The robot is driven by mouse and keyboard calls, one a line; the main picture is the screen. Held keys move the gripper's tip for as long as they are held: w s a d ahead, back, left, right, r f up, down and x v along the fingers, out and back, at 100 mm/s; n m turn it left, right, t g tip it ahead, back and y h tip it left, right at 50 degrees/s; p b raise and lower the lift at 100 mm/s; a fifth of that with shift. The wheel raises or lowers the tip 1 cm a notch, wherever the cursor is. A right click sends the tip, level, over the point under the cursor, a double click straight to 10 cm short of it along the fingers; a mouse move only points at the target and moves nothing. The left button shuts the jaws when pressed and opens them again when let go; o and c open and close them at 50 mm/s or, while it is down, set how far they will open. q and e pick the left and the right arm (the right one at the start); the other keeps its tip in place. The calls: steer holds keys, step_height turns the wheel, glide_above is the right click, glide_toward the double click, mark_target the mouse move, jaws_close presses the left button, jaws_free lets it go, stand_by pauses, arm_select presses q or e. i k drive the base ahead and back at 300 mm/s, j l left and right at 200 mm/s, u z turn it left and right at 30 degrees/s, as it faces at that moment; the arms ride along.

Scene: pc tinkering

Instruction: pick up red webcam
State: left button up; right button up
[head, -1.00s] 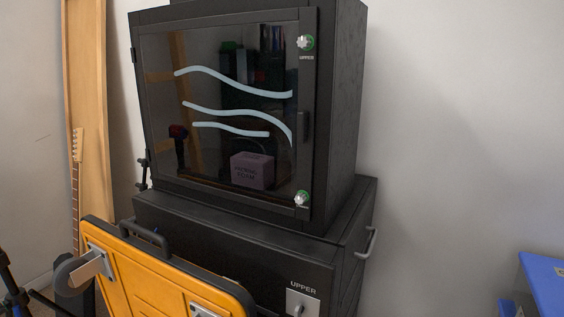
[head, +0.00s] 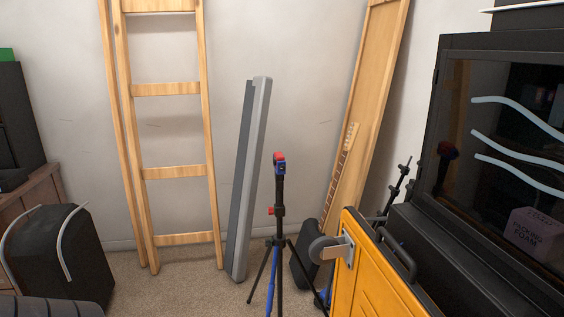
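A small red device that looks like the webcam (head: 279,158) sits on top of a black tripod (head: 279,200) in the middle of the head view. The tripod stands upright on the carpet, with a blue part low on its legs. A dark reflection with a red patch shows in the glass of the black cabinet at the right. Neither of my grippers is in view.
A yellow case (head: 375,275) stands close in front, right of the tripod, beside the black glass-fronted cabinet (head: 447,70). A wooden ladder (head: 168,89), a grey panel (head: 247,180) and a guitar (head: 343,175) lean behind. A dark bag (head: 62,262) stands at the left. Carpet left of the tripod is clear.

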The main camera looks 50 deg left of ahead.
mark_target(278, 156)
steer(key=u, duration=1.6)
steer(key=j+z, duration=0.15)
steer(key=z, duration=1.1)
steer(key=j+z, duration=0.8)
steer(key=k+j+z, duration=0.15)
steer(key=j, duration=0.15)
steer(key=k+j+z, duration=0.15)
steer(key=j, duration=0.15)
